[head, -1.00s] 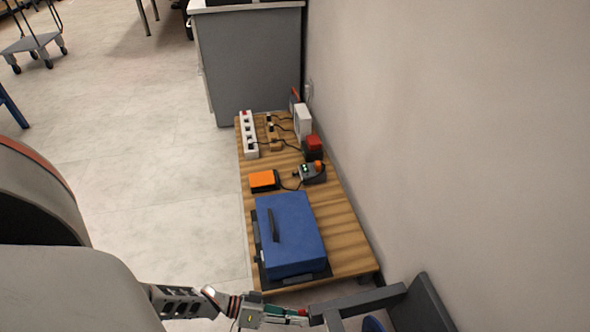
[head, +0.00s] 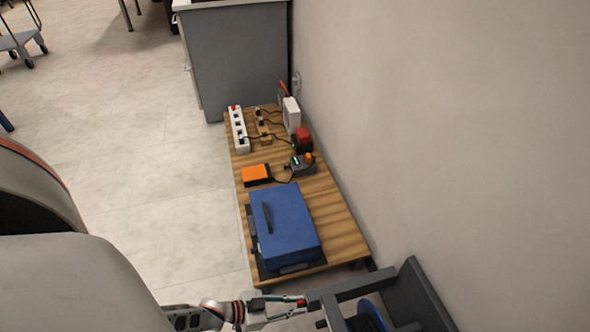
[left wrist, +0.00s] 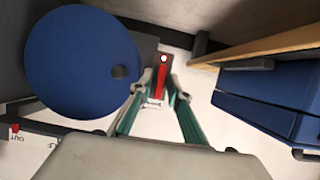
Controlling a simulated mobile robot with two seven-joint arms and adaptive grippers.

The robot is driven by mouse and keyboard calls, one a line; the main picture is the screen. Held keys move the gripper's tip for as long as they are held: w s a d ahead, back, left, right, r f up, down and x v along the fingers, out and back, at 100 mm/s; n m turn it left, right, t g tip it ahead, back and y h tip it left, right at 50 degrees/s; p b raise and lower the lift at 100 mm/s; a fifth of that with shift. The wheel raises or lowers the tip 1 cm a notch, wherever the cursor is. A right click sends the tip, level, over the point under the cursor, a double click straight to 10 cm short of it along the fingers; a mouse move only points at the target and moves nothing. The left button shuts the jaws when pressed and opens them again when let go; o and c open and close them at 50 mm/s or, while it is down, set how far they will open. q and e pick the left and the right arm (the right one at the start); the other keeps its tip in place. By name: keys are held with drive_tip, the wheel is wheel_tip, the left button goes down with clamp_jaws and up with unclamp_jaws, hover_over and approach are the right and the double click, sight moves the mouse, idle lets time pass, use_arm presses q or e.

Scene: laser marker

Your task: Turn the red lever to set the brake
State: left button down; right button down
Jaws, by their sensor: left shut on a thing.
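The red lever (left wrist: 161,78) stands between the two green-padded fingers of my left gripper (left wrist: 154,88) in the left wrist view. The gripper is shut on it. In the head view my left gripper (head: 282,308) reaches in low at the centre, and a small red part of the lever (head: 301,302) shows at its tip beside a dark grey frame (head: 352,288). A blue round disc (left wrist: 75,58) with a dark knob is left of the lever; part of it shows in the head view (head: 368,312). My right gripper is not in view.
A wooden platform (head: 338,225) along the wall holds a blue case (head: 288,228), an orange pedal (head: 256,174), a power strip (head: 239,130) and small devices with cables. A grey cabinet (head: 238,60) stands behind. The pale floor at left is mostly clear.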

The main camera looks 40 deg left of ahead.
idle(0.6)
use_arm(q)
drive_tip(key=c, duration=2.2)
unclamp_jaws()
drive_tip(key=shift+o, duration=0.2)
drive_tip(key=shift+s, duration=0.1)
drive_tip(key=v, duration=1.1)
drive_tip(key=shift+s+r, duration=0.2)
drive_tip(key=shift+s, duration=0.15)
drive_tip(key=shift+a, duration=0.1)
